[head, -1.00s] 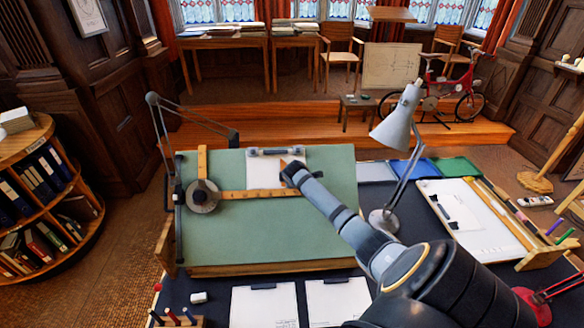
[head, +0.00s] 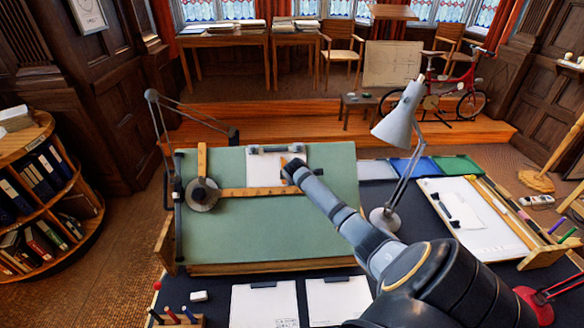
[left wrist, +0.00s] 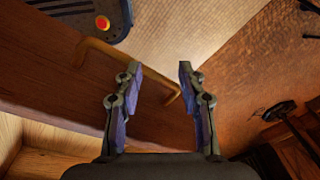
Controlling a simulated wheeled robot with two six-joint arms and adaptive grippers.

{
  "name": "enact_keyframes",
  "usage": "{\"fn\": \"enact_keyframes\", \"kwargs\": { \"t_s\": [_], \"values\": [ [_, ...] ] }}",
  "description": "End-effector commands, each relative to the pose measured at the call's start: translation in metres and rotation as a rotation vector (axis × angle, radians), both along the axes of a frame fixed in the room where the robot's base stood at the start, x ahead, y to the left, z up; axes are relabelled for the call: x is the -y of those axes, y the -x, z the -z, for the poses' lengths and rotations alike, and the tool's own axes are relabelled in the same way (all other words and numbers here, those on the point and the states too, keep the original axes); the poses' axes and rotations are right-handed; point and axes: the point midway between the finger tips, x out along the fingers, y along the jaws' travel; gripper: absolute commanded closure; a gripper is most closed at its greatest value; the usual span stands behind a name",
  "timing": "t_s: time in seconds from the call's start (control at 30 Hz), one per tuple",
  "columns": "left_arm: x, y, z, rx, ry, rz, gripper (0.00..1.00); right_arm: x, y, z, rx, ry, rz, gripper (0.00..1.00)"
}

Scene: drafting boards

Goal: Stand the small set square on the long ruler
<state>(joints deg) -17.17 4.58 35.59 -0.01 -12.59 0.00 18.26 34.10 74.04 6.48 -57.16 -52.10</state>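The long ruler (head: 245,192) is a wooden arm of the drafting machine, lying across the green drawing board (head: 270,232). A small orange-brown piece, apparently the small set square (head: 283,161), shows just beyond and left of my right gripper (head: 290,170). The gripper is over the sheet near the ruler's right end. It hides most of the piece, and I cannot tell whether its fingers are shut on it, or whether the piece touches the ruler. My left gripper (left wrist: 160,68) is open and empty in the left wrist view and out of the head view.
The drafting machine's round head (head: 202,194) and short upright ruler (head: 202,160) are on the board's left. A grey lamp (head: 398,115) stands right of the board. A white tray board (head: 490,235) lies further right. The board's lower middle is clear.

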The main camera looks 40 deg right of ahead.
Motion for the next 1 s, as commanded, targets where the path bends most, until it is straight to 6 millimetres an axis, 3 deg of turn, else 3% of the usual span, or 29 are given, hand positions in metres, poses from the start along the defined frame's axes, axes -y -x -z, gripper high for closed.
{"fn": "enact_keyframes", "kwargs": {
  "t_s": [0.97,1.0],
  "values": [
    [0.0004,0.0006,-0.0018,-0.001,0.001,0.000,0.60,-0.0020,0.0024,0.0059,-0.001,-0.001,0.000,1.00],
    [0.0004,0.0007,-0.0016,-0.002,0.001,0.000,0.60,-0.0020,0.0024,0.0061,-0.001,-0.001,0.000,0.82]
  ]
}}
